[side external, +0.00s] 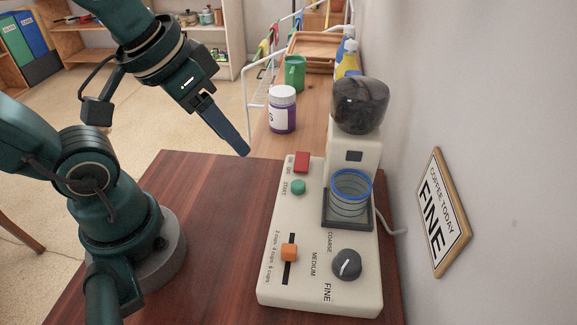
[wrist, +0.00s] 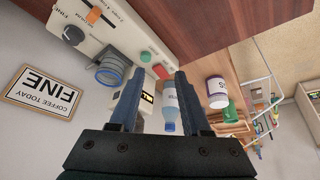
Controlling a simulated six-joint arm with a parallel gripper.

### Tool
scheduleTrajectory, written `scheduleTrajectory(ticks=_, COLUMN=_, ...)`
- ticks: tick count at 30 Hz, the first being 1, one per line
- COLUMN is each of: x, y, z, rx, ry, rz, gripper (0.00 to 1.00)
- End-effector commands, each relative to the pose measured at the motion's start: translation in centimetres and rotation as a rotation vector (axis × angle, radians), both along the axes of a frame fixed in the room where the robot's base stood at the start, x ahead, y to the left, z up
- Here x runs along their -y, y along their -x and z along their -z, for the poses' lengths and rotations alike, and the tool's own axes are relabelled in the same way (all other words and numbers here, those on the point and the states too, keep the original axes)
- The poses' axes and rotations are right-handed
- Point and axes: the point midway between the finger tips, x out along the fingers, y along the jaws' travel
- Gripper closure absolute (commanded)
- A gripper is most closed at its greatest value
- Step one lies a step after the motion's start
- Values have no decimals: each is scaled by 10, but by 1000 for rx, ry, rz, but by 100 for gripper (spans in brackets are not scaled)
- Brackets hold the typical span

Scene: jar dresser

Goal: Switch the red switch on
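The red switch (side external: 302,161) is a rocker at the far end of the cream coffee grinder's panel (side external: 283,215), above the green start button (side external: 298,187). Small lettering stands beside it. I cannot tell whether it is on or off. My gripper (side external: 241,152) hangs in the air to the left of the switch, apart from it, its fingers angled down. In the wrist view my gripper (wrist: 158,78) is open, with its two blue fingers apart and nothing held. The red switch (wrist: 162,72) shows between the fingertips, and the green button (wrist: 147,57) is just left of it.
The grinder has an orange slider (side external: 289,253), a dark knob (side external: 347,264), a blue-rimmed cup (side external: 350,190) and a dark hopper (side external: 360,104). A purple jar (side external: 282,116) and green cup (side external: 294,72) stand behind. A "FINE" sign (side external: 443,214) hangs on the right wall. The brown tabletop (side external: 215,205) is clear left of the grinder.

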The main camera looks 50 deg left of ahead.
Motion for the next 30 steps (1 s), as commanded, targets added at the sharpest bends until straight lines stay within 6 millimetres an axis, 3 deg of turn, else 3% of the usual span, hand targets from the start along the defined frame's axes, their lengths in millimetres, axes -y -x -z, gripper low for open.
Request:
scheduleTrajectory(ticks=7, x=-3, y=-46, z=-22, rx=-172, ry=90, rz=-158, gripper=52)
scheduleTrajectory(ticks=14, x=-9, y=-93, z=-23, rx=-337, ry=170, rz=-309, gripper=52)
scheduleTrajectory(ticks=21, x=-19, y=-136, z=-2, rx=-511, ry=240, rz=-460, gripper=52)
scheduleTrajectory(ticks=30, x=-32, y=-165, z=39, rx=-692, ry=298, rz=-609, gripper=52)
